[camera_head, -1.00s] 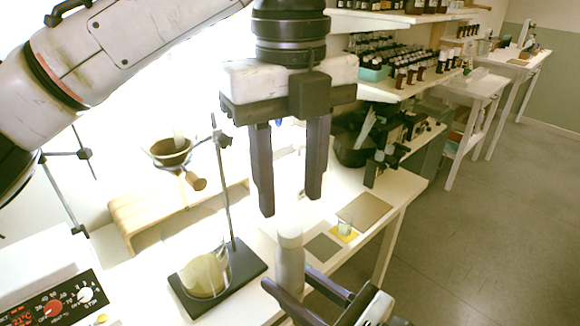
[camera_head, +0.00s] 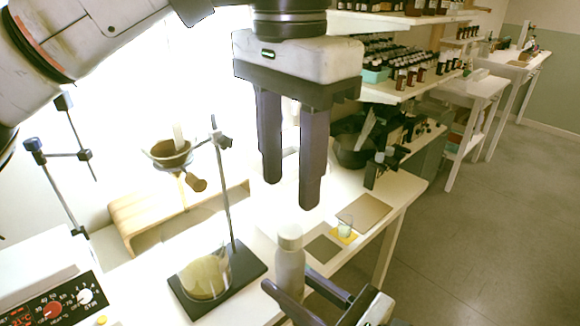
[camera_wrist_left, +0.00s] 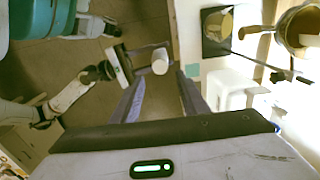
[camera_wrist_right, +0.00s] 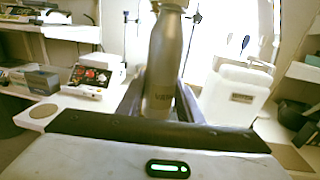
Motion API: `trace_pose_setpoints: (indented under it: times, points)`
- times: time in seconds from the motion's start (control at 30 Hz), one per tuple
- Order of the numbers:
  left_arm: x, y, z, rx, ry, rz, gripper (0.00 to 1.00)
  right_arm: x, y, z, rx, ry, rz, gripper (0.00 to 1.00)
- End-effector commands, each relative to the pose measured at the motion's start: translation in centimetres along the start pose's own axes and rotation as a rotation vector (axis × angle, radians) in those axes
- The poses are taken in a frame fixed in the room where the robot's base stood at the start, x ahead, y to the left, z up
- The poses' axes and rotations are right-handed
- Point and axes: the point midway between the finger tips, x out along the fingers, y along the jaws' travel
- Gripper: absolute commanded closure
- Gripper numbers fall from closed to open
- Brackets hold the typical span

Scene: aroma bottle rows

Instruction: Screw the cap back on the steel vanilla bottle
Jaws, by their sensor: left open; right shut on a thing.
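The steel vanilla bottle (camera_head: 290,272) stands upright in my right gripper (camera_head: 289,284), whose fingers are shut around its body. Its grey body and part of the lettering show in the right wrist view (camera_wrist_right: 164,60), where the very top is cut off. A pale cap (camera_head: 290,232) sits on top of the bottle; I cannot tell how tightly it is screwed. My left gripper (camera_head: 291,194) points down above the cap, open and empty, with a small gap to it. The left wrist view shows the round pale cap top (camera_wrist_left: 160,62) between and beyond the open fingers.
A stand with a dark base (camera_head: 246,268) and a beaker (camera_head: 205,277) is left of the bottle. A control box (camera_head: 55,300) is at lower left.

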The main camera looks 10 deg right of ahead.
Motion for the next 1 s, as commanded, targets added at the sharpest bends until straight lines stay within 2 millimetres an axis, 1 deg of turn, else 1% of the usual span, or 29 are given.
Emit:
trace_pose_setpoints:
  times: [0.33,0.47,0.57,0.8,0.9,1.0]
  points:
    - [0.0,0.0,0.0,-0.015,0.0,0.0,0.6,0.0,0.0,0.1,-0.001,-0.001,0.0,1.0]
    - [0.6,-0.1,0.0,-0.015,-0.001,0.0,0.6,0.0,0.0,0.1,-0.001,-0.002,0.0,1.0]
    - [1.8,-0.1,0.0,-0.015,-0.001,0.001,0.6,0.0,0.0,0.1,-0.001,-0.002,0.0,1.0]
    - [5.6,-0.1,0.1,-0.013,-0.002,0.0,0.6,0.0,0.0,0.1,-0.001,-0.002,0.0,1.0]
    - [6.8,0.0,0.0,-0.014,-0.001,0.0,0.6,0.0,0.0,0.1,0.0,-0.002,0.0,1.0]
    - [7.6,0.0,0.0,-0.014,0.0,-0.001,0.6,0.0,0.0,0.1,0.0,-0.002,0.0,1.0]
